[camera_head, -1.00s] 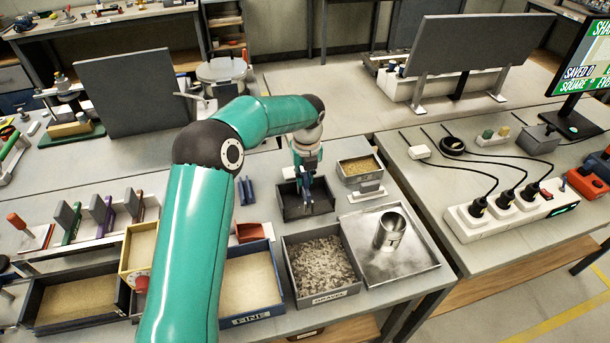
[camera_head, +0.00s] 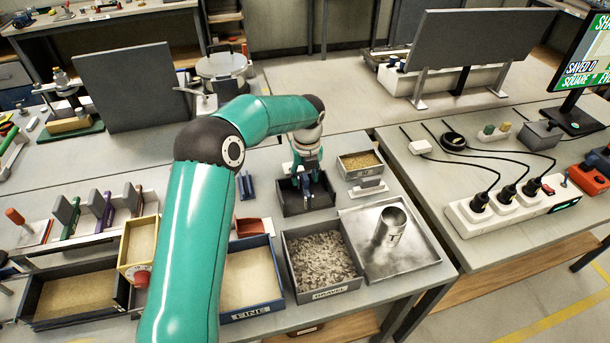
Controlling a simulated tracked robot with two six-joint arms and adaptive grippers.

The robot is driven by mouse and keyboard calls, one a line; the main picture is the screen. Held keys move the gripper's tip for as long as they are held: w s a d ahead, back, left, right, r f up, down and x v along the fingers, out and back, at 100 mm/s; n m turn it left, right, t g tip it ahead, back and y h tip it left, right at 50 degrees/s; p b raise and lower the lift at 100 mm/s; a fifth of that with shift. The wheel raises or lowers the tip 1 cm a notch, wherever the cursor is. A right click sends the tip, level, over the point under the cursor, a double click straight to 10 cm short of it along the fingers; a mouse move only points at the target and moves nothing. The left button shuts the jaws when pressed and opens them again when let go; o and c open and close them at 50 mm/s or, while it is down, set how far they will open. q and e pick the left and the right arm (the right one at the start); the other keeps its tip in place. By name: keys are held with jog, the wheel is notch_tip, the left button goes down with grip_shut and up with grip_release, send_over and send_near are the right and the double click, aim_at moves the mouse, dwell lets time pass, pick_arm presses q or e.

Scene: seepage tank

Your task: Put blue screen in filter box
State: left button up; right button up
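My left gripper (camera_head: 306,182) hangs over the dark open-topped box (camera_head: 292,211) right of the picture's middle, with its fingertips at or just inside the rim. Its fingers look spread apart. A small blue piece shows between and below them, low in the box; it may be the blue screen, but it is too small and too covered to be sure. I cannot tell whether it touches the fingers. My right gripper is out of view.
In front of the box stand a gravel tray (camera_head: 318,259), a blue-rimmed tray of fine sand (camera_head: 250,283) and a metal tray with a cylinder (camera_head: 391,225). A small sand tray (camera_head: 361,162) stands close right. Upright panels with coloured frames (camera_head: 100,215) stand left.

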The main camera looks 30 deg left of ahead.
pick_arm(q)
notch_tip(320, 180, up, 12)
jog(key=d, duration=0.1)
jog(key=shift+s, duration=0.45)
jog(key=shift+d+f, duration=0.1)
dwell(0.4)
